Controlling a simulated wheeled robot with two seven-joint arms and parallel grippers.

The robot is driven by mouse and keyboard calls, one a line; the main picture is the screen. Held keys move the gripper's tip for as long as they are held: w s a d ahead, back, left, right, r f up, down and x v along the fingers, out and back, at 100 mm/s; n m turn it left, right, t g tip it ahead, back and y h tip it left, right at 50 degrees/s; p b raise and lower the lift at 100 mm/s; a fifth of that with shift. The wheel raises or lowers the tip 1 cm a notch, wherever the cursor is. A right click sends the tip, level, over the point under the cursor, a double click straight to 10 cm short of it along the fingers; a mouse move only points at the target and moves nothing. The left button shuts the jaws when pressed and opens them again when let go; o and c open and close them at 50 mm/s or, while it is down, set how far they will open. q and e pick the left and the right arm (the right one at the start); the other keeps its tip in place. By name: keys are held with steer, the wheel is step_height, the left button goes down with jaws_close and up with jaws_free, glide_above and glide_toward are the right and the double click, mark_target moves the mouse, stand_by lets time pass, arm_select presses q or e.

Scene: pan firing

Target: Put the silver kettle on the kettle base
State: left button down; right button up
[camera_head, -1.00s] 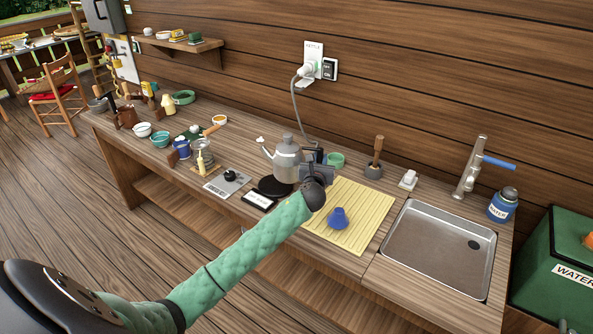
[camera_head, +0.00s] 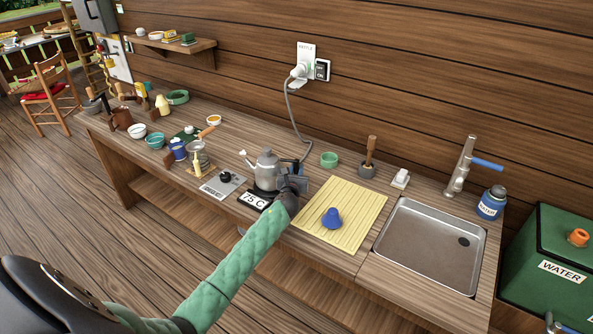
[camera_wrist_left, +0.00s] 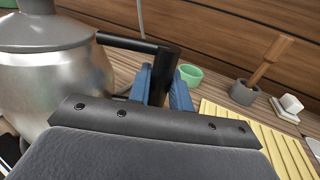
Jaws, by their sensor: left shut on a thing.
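The silver kettle (camera_head: 267,170) stands upright on the counter side near the yellow mat, on the spot where the dark round kettle base was seen; the kettle covers the base. A display reading 75 C (camera_head: 254,200) shows at the base's front. My left gripper (camera_head: 296,181) is at the kettle's right side, shut on its black handle. In the left wrist view the kettle's metal body (camera_wrist_left: 60,80) fills the left, and the black handle (camera_wrist_left: 160,65) runs between the blue fingertips (camera_wrist_left: 170,92). My right gripper is not in view.
A yellow ridged mat (camera_head: 355,205) with a blue cup (camera_head: 332,219) lies right of the kettle, then the sink (camera_head: 420,255). A cord (camera_head: 291,115) runs from the wall socket behind the kettle.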

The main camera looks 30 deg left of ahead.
arm_select(q)
steer(key=shift+f, duration=0.3)
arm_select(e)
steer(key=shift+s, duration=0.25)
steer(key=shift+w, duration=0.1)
arm_select(q)
steer(key=shift+f, duration=0.1)
steer(key=c, duration=1.3)
jaws_free()
steer(key=b+v, duration=0.3)
steer(key=v, duration=0.9)
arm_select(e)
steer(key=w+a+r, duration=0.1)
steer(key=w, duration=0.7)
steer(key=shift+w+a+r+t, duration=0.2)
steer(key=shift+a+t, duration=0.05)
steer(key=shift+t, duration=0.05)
